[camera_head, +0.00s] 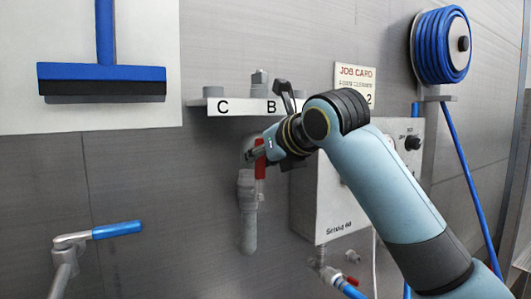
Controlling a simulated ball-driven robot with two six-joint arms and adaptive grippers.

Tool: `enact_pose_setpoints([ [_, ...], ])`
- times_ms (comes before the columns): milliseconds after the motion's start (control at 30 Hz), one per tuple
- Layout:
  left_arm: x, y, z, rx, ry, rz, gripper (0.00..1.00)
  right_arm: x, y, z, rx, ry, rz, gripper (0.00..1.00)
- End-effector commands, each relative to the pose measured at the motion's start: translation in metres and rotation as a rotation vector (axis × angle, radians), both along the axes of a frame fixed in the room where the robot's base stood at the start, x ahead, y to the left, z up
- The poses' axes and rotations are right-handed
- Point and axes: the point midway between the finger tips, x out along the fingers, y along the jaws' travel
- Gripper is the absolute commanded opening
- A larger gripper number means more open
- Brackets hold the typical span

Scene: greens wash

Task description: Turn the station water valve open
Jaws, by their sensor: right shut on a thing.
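My left gripper is not in view.
A blue-handled lever valve (118,229) stands at the lower left. A grey control box (325,205) is right of the pipe, with a small red valve handle (352,283) below it. A shelf lettered C and B (245,106) is just above. A blue hose reel (440,45) hangs at the upper right.

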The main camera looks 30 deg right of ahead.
Motion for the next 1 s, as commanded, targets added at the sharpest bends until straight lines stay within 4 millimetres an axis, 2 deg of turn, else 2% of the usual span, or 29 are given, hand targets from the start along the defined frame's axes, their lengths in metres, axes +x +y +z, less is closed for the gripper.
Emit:
enact_pose_setpoints([
  [400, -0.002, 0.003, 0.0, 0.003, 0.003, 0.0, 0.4, -0.001, 0.003, -0.002, 0.003, 0.005, 0.004, 0.0],
  [433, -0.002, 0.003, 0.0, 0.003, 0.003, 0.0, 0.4, -0.001, 0.003, -0.002, 0.003, 0.006, 0.004, 0.21],
  [600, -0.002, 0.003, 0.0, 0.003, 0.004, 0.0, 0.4, 0.0, 0.002, -0.002, 0.001, 0.005, 0.003, 0.43],
  [867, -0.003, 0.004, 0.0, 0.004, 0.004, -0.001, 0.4, -0.001, 0.002, -0.002, -0.002, 0.005, 0.002, 0.44],
  [1000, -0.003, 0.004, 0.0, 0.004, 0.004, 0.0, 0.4, -0.011, 0.002, 0.003, -0.004, 0.003, 0.001, 0.44],
])
